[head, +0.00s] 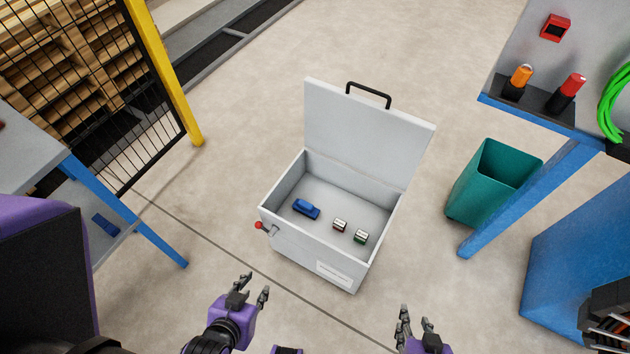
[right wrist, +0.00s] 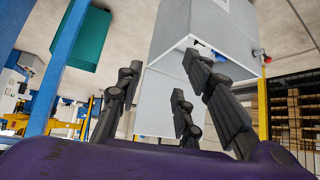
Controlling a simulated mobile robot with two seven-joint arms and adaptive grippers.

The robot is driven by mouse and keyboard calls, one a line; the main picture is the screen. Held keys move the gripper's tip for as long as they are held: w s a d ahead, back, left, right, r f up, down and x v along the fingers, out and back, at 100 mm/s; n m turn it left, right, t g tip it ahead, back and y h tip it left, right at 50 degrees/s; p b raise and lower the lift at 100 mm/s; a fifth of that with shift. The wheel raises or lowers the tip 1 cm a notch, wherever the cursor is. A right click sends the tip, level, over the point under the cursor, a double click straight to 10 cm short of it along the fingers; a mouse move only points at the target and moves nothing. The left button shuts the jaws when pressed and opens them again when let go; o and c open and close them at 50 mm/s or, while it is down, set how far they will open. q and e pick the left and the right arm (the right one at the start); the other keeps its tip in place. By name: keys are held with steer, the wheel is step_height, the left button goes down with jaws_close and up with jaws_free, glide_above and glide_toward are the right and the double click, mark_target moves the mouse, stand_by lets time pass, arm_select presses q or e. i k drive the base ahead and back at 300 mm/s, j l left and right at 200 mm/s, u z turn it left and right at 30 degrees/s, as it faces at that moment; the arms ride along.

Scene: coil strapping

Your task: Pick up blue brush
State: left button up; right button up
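A small blue object (head: 306,208), which may be the blue brush, lies in the open grey box (head: 382,243) toward its left side. Another dark blue item (head: 105,225) lies on the lower shelf of the left bench; I cannot tell which is the brush. My left gripper (head: 251,288) is open and empty, in front of the box and to its left. My right gripper (head: 418,332) is in front of the box and to its right. The right wrist view shows its fingers (right wrist: 160,95) spread and empty. Neither gripper touches the box.
Two small label-wrapped items (head: 340,225) (head: 360,237) lie in the box. Its lid (head: 365,130) stands open at the back. A teal bin (head: 490,185) and blue-legged bench (head: 545,120) are at right. A yellow post (head: 165,75) and mesh fence are at left.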

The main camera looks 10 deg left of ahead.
mark_target(304, 207)
steer(key=i+l+u, duration=0.1)
steer(key=l+u, duration=0.3)
steer(key=i+l+u, duration=0.1)
steer(key=u, duration=0.25)
steer(key=l+u, duration=0.4)
